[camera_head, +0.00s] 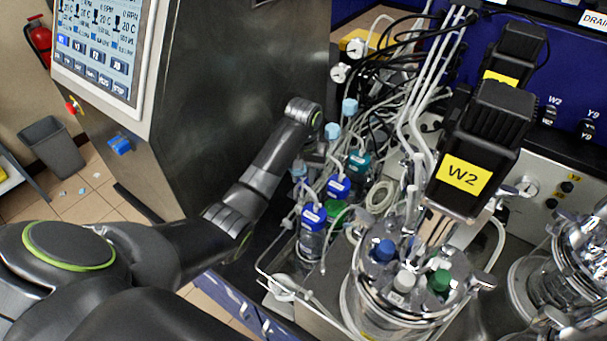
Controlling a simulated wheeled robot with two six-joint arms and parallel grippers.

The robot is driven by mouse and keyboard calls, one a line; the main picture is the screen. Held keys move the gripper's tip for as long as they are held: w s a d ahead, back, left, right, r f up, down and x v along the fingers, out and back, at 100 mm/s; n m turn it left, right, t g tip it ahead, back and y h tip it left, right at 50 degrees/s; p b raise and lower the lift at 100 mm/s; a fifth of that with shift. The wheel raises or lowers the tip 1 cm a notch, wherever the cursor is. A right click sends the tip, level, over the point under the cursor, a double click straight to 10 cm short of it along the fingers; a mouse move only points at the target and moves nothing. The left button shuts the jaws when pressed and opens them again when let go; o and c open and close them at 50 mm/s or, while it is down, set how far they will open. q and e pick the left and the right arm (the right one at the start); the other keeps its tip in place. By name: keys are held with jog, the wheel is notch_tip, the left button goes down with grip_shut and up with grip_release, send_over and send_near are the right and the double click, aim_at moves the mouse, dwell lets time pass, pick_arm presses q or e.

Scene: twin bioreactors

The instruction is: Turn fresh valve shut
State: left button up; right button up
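I cannot make out a valve labelled fresh in the camera_head view. My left arm comes in from the left and reaches up to the steel cabinet's side. My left gripper (316,122) is at the end of its wrist, beside light blue caps (332,131) and tubing. Its fingers are mostly hidden, so I cannot tell whether they are open or shut. A white round fitting (338,73) sits behind, among cables. My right gripper is not in view.
A glass vessel (372,316) with coloured caps stands in front, under a black motor labelled W2 (466,175). Blue-capped bottles (313,218) and loose tubes crowd the bench. A steel cabinet with a screen (100,40) stands left. A grey bin (52,147) is on the floor.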

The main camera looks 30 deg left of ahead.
pick_arm(q)
jog(key=shift+c, duration=0.8)
jog(key=shift+m, duration=0.3)
jog(key=m, duration=0.3)
jog(key=shift+r+m, duration=0.1)
jog(key=shift+m, duration=0.2)
jog(key=m, duration=0.4)
jog(key=shift+d+m, duration=0.15)
jog(key=shift+m, duration=0.15)
jog(key=m, duration=0.4)
jog(key=shift+d+m, duration=0.1)
jog(key=shift+m, duration=2.4)
jog(key=o, duration=1)
jog(key=shift+s, duration=0.15)
jog(key=shift+c, duration=0.2)
